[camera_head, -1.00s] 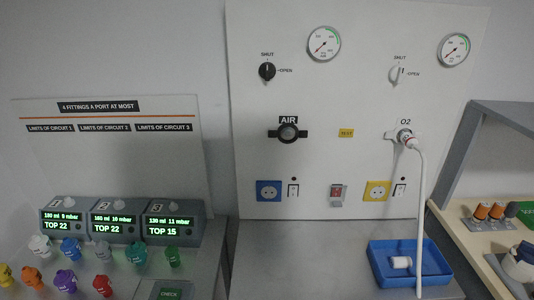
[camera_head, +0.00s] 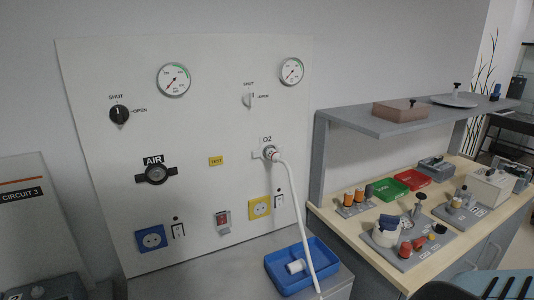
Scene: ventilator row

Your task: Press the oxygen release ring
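The O2 outlet with its release ring (camera_head: 270,153) is on the white wall panel (camera_head: 200,120), right of centre. A white hose (camera_head: 293,205) is plugged into it and hangs down in front of the blue tray (camera_head: 275,262). A small white cylinder (camera_head: 295,266) lies in the tray. Above the outlet is the white O2 valve knob (camera_head: 248,99), beside the SHUT and OPEN labels. The black AIR outlet (camera_head: 156,173) is to the left. Neither gripper shows in the head view.
A black AIR valve knob (camera_head: 120,114) and two gauges sit high on the panel. On the right, a wooden bench (camera_head: 335,224) holds a green tray (camera_head: 387,190), a red tray (camera_head: 412,179) and several devices. A grey shelf (camera_head: 380,125) overhangs it.

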